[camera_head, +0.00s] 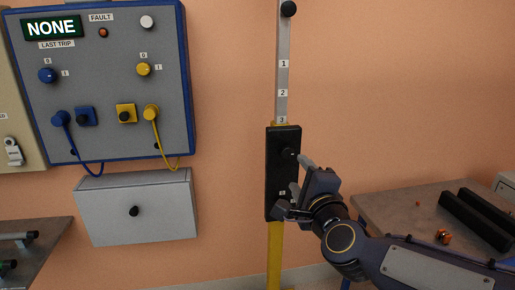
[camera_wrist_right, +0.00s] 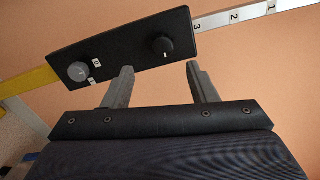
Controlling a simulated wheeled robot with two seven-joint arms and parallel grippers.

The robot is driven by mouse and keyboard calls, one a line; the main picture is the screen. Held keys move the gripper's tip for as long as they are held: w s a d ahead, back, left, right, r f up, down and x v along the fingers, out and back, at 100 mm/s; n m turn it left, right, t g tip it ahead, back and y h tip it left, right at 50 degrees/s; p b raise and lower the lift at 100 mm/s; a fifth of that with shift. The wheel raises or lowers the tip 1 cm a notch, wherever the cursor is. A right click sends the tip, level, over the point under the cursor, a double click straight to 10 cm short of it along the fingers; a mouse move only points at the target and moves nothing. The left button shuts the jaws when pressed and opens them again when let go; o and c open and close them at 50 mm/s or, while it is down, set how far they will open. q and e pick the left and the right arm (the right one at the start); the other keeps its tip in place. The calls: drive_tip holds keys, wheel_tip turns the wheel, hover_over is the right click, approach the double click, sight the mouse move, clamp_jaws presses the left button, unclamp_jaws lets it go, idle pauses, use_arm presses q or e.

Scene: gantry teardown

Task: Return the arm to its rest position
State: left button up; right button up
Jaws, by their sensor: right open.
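My right gripper (camera_head: 301,176) is in front of the black carriage plate (camera_head: 283,143) on the upright rail. In the right wrist view the gripper (camera_wrist_right: 157,84) is open, its two grey fingers apart with nothing between them. The black plate (camera_wrist_right: 100,52) there carries a black knob (camera_wrist_right: 162,46) and a grey knob (camera_wrist_right: 78,71). The black knob lies beyond the fingertips; I cannot tell whether a finger touches the plate. My right arm (camera_head: 420,262) reaches in from the lower right. My left gripper is not in view.
The rail (camera_head: 283,70) is marked 1, 2, 3, with a yellow lower part (camera_head: 274,255). A blue-framed panel (camera_head: 100,95) reading NONE and a grey box (camera_head: 138,212) are on the wall at left. A table (camera_head: 395,208) with black bars (camera_head: 475,220) is at right.

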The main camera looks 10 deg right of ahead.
drive_tip(key=s+d+f+n+g+y, duration=0.1)
drive_tip(key=s+d+f+n+g, duration=0.1)
drive_tip(key=s+f+n+g, duration=0.7)
drive_tip(key=s+d+f+n+g+y, duration=0.1)
drive_tip(key=s+f+n+g+y, duration=0.15)
drive_tip(key=s+f+n, duration=1.05)
drive_tip(key=s+r+m+p, duration=0.2)
drive_tip(key=r+p, duration=1.3)
drive_tip(key=r, duration=0.1)
drive_tip(key=s+r+m+p, duration=0.1)
drive_tip(key=s+r+p, duration=0.1)
drive_tip(key=r+p, duration=1.3)
drive_tip(key=shift+d+r+m+g+h+p, duration=0.25)
drive_tip(key=shift+r+m+g+h+p, duration=0.15)
drive_tip(key=shift+r, duration=0.1)
